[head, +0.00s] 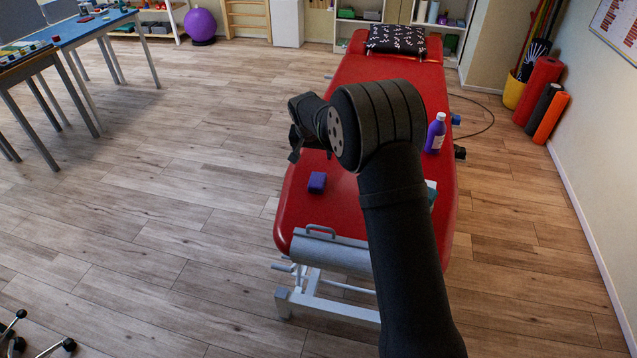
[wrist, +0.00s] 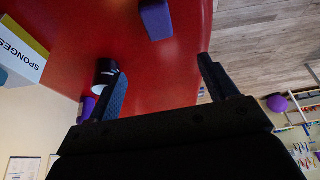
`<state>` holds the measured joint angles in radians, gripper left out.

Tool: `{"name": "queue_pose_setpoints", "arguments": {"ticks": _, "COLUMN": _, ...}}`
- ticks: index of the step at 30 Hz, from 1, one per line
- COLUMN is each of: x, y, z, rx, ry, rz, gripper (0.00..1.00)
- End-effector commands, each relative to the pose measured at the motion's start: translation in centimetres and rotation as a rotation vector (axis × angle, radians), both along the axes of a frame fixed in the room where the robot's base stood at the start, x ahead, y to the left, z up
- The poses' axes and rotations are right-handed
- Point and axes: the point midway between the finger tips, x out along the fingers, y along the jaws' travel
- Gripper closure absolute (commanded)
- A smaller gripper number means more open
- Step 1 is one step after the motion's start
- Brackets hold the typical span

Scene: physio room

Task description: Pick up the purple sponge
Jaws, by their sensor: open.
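The purple sponge (head: 317,182) is a small block lying on the red treatment table (head: 330,207), near its left edge and front end. In the wrist view the sponge (wrist: 156,18) shows at the top, beyond the fingertips and roughly between their lines. My gripper (head: 300,146) is above the table, farther back than the sponge in the head view. In the wrist view my gripper (wrist: 158,67) has its two fingers wide apart with nothing between them. My arm hides part of the table.
A purple bottle (head: 436,133) stands on the table's right side. A box labelled SPONGES (wrist: 20,52) is also there, mostly hidden behind my arm in the head view. A patterned pillow (head: 396,39) lies at the far end. The tabletop around the sponge is clear.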

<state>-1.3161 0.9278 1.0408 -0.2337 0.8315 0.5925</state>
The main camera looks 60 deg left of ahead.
Motion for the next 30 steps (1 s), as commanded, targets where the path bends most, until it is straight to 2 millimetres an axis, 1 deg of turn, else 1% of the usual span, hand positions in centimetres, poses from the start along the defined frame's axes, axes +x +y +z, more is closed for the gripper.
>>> {"name": "queue_pose_setpoints", "arguments": {"ticks": 1, "x": 0.2, "y": 0.2, "z": -0.9, "rx": -0.003, "ry": 0.001, "rz": 0.000, "gripper": 0.22}}
{"name": "queue_pose_setpoints", "arguments": {"ticks": 6, "x": 1.0, "y": 1.1, "z": -4.1, "rx": -0.004, "ry": 0.000, "rz": 0.000, "gripper": 0.22}}
{"name": "queue_pose_setpoints", "arguments": {"ticks": 14, "x": 2.2, "y": 2.5, "z": -8.7, "rx": -0.004, "ry": 0.000, "rz": 0.000, "gripper": 0.22}}
{"name": "queue_pose_setpoints", "arguments": {"ticks": 18, "x": 2.7, "y": 3.0, "z": -10.1, "rx": -0.001, "ry": 0.000, "rz": 0.000, "gripper": 0.22}}
{"name": "queue_pose_setpoints", "arguments": {"ticks": 23, "x": 2.8, "y": 3.2, "z": -10.9, "rx": -0.001, "ry": 0.000, "rz": 0.000, "gripper": 0.22}}
{"name": "queue_pose_setpoints", "arguments": {"ticks": 26, "x": 3.0, "y": 3.2, "z": -12.0, "rx": -0.003, "ry": 0.000, "rz": 0.000, "gripper": 0.22}}
{"name": "queue_pose_setpoints", "arguments": {"ticks": 30, "x": 3.3, "y": 3.3, "z": -14.3, "rx": -0.001, "ry": 0.000, "rz": 0.000, "gripper": 0.22}}
